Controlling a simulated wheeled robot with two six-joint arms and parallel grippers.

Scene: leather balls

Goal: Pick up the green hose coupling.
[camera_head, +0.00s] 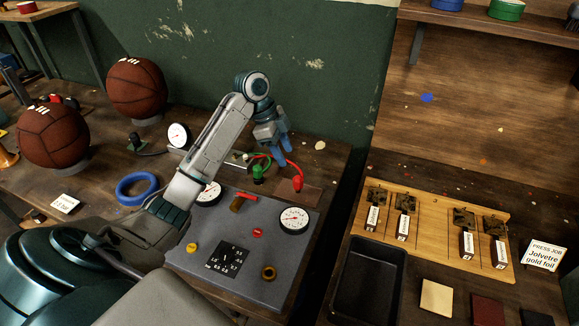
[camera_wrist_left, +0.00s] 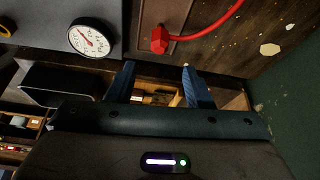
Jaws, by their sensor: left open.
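The green hose coupling (camera_head: 258,171) is on a short green hose at the back of the wooden bench, behind the grey gauge panel. My left gripper (camera_head: 276,156) is open, with blue fingers pointing down, just above and slightly right of the green coupling. Nothing shows between its fingers. In the left wrist view the open fingers (camera_wrist_left: 158,88) show at the lower middle, and the green coupling is not in sight there. The red coupling (camera_head: 297,183) stands right of the green one on a red hose; it also shows in the left wrist view (camera_wrist_left: 160,40). My right gripper is not in view.
The grey panel (camera_head: 222,262) carries gauges, knobs and a dial. A blue ring (camera_head: 137,188) and two brown balls (camera_head: 137,87) (camera_head: 53,136) lie left. A green wall (camera_head: 330,95) rises behind the bench. A black tray (camera_head: 368,283) stands on the right table.

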